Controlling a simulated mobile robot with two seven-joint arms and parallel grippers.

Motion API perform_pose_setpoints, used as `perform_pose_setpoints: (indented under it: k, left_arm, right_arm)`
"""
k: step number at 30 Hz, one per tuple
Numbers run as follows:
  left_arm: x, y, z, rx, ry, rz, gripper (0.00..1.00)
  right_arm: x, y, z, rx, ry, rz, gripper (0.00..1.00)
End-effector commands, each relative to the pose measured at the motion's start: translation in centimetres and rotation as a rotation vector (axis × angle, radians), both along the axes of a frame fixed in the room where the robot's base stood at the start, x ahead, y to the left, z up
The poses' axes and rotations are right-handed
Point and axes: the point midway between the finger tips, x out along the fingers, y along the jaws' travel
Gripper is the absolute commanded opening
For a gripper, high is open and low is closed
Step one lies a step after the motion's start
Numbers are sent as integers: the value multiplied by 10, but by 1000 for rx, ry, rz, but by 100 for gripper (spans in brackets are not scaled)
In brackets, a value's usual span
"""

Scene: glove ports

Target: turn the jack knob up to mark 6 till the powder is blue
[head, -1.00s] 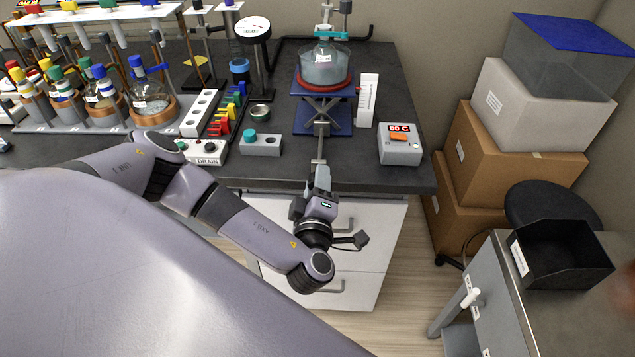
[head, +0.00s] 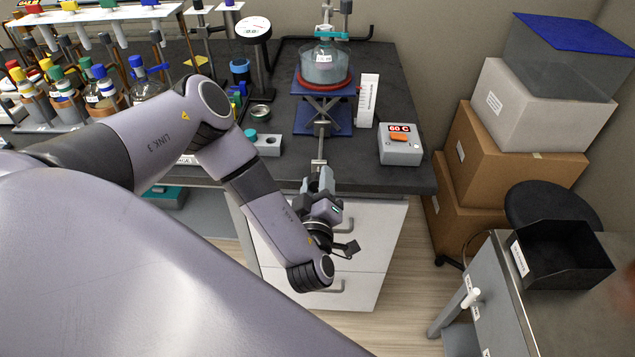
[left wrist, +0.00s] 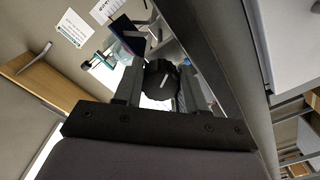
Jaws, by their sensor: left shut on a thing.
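The lab jack (head: 322,113) has blue plates and crossed arms and stands on the dark bench. The flask's contents look grey-blue; I cannot make out the powder's colour. A white scale card (head: 367,101) stands beside the jack; its marks are too small to read. My left gripper (head: 320,180) is at the front end of the jack's rod. In the left wrist view, its fingers (left wrist: 158,88) are shut on the black jack knob (left wrist: 160,77), which has a white line.
A grey box (head: 400,150) reading 60 C stands right of the scale. A two-hole block (head: 268,146) and flasks stand left on the bench. White drawers (head: 350,265) are below my gripper. Stacked boxes (head: 510,165) and a black tray (head: 565,255) are at the right.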

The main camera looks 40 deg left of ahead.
Motion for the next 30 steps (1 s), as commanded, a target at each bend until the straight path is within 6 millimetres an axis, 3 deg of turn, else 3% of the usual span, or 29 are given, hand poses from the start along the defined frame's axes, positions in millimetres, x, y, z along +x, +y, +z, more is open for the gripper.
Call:
perform_pose_setpoints:
  k: [12,13,15,30]
  left_arm:
    - [-2,-2,-3,3,13,-6,10]
    - [-2,-2,-3,3,13,-6,44]
    - [-1,-2,-3,2,12,-5,66]
    - [2,0,-1,3,6,-2,66]
  right_arm:
    - [0,0,0,0,0,0,43]
    - [0,0,0,0,0,0,43]
    - [0,0,0,0,0,0,43]
    - [0,0,0,0,0,0,43]
